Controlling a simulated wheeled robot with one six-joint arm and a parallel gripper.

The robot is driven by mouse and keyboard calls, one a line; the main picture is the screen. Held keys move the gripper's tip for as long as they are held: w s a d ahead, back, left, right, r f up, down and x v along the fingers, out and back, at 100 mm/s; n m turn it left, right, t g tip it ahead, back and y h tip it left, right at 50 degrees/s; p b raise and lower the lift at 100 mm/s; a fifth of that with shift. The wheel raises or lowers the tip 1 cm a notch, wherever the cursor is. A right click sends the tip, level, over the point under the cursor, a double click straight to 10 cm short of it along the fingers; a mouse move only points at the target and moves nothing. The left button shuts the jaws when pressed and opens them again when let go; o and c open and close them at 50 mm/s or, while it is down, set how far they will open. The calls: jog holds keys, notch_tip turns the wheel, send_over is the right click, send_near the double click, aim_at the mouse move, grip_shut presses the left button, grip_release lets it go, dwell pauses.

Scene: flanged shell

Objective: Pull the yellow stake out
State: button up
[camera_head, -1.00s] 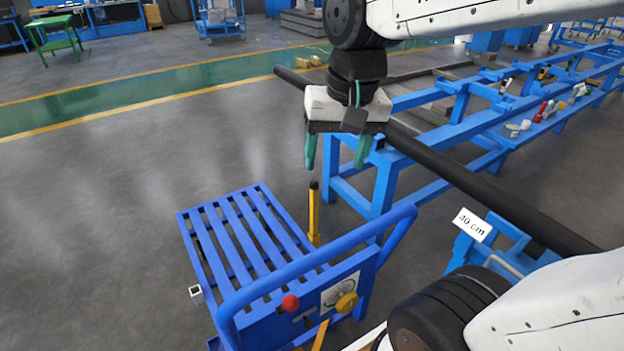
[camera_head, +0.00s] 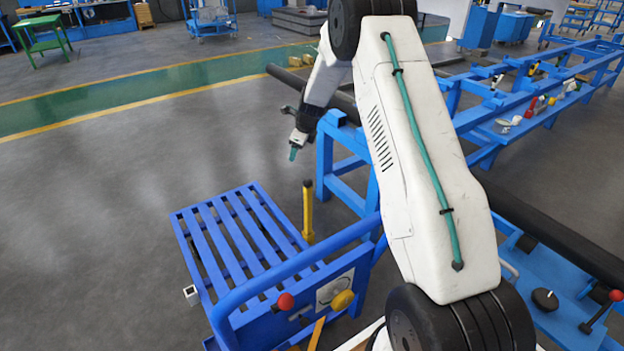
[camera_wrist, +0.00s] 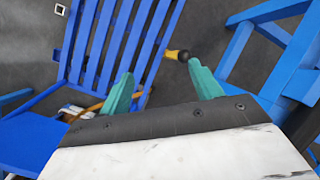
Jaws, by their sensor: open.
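The yellow stake (camera_head: 308,214) stands upright with a black top at the right edge of the blue slatted cart. In the wrist view the stake's black and yellow top (camera_wrist: 178,55) shows beyond and between my fingertips, nearer the right one. My gripper (camera_head: 293,153) is above and slightly left of the stake in the head view, apart from it. In the wrist view my gripper (camera_wrist: 160,75) has its two teal fingers spread and empty. The stake's lower end is hard to make out.
The blue cart (camera_head: 232,232) has a curved handle rail (camera_head: 290,268) and red and yellow knobs at its near end. A blue rack (camera_head: 345,170) with a long black bar (camera_head: 560,235) stands at right. Grey floor is clear at left.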

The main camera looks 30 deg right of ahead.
aim_at(308, 188)
jog(key=w+d+f+m, duration=0.1)
jog(key=d+f+m, duration=0.1)
jog(key=f, duration=0.4)
jog(key=d+f+m, duration=0.2)
jog(key=d+f, duration=0.1)
jog(key=f, duration=0.3)
jog(key=w+d+f+m, duration=0.1)
jog(key=d+f+m, duration=0.1)
jog(key=f, duration=0.4)
jog(key=shift+w+d+f+m+t+h, duration=0.2)
jog(key=shift+w+f+m+t+h, duration=0.15)
jog(key=shift+m, duration=0.25)
jog(key=x, duration=0.7)
jog(key=shift+f, duration=0.15)
grip_shut()
jog(key=shift+r, duration=5.05)
